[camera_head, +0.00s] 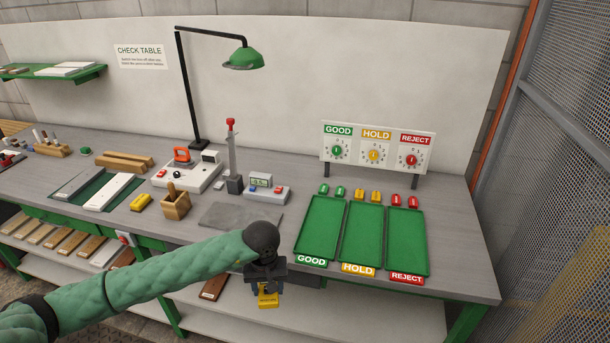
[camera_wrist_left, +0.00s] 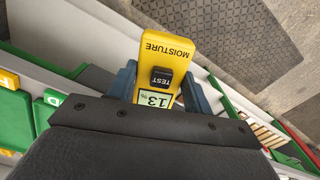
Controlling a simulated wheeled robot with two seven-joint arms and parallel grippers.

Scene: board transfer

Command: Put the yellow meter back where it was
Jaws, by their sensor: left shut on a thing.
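The yellow meter (camera_head: 268,298) is marked MOISTURE and hangs below my left gripper (camera_head: 267,284) in the head view, just off the table's front edge. In the left wrist view the meter (camera_wrist_left: 167,62) sits between the two fingers of my left gripper (camera_wrist_left: 160,88), which is shut on it. Its black TEST button shows, and its screen reads 13 %. My right gripper is not in view.
A yellow block (camera_head: 141,202) lies left of a wooden holder (camera_head: 174,204) on the table. A grey plate (camera_head: 240,217) lies behind my left arm. Three green trays (camera_head: 318,229) marked GOOD, HOLD and REJECT stand right. A green lamp (camera_head: 243,58) overhangs the back.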

